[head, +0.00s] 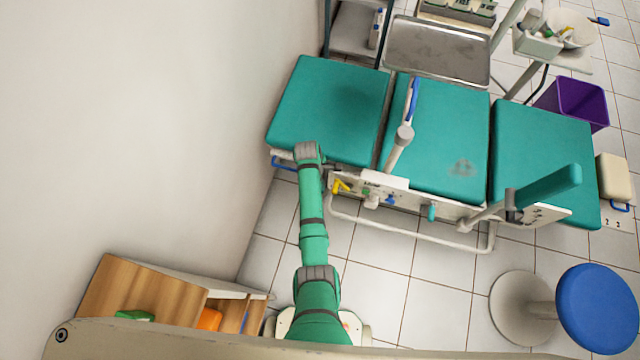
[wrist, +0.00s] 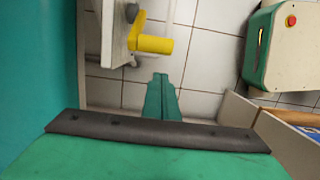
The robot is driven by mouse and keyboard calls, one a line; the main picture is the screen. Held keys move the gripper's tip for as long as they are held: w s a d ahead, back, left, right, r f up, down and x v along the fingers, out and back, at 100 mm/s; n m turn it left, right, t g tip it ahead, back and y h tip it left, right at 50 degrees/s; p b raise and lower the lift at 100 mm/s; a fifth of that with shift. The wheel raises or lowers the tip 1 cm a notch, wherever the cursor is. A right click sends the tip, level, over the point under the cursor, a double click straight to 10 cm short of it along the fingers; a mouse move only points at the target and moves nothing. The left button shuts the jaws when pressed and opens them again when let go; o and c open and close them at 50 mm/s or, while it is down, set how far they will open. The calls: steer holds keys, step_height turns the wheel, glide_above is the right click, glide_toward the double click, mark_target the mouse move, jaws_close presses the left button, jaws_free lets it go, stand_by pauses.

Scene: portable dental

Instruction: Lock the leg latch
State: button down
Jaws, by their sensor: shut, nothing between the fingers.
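The teal dental chair (head: 335,105) lies flat, and its side panel (head: 410,200) faces me. A yellow lever (head: 341,186) sticks out at the left end of the panel, and it also shows in the wrist view (wrist: 152,45). A blue handle (head: 284,163) sits under the left cushion's near edge. No label shows which of them is the leg latch. My gripper (wrist: 161,78) is shut and empty, just below the yellow lever in the wrist picture, with a visible gap between them. In the head view my gripper is hidden by my arm.
A white tube frame (head: 400,232) runs along the chair's near side. A wooden cabinet (head: 145,305) stands at lower left and a blue stool (head: 597,308) at lower right. A white wall (head: 150,120) closes the left side. The tiled floor before the chair is mostly clear.

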steer(key=shift+s+d+r, duration=0.2)
steer(key=shift+d+r, duration=0.15)
steer(key=shift+d, duration=0.3)
steer(key=shift+s+d+r, duration=0.15)
steer(key=shift+d+r, duration=0.2)
steer(key=shift+d, duration=0.3)
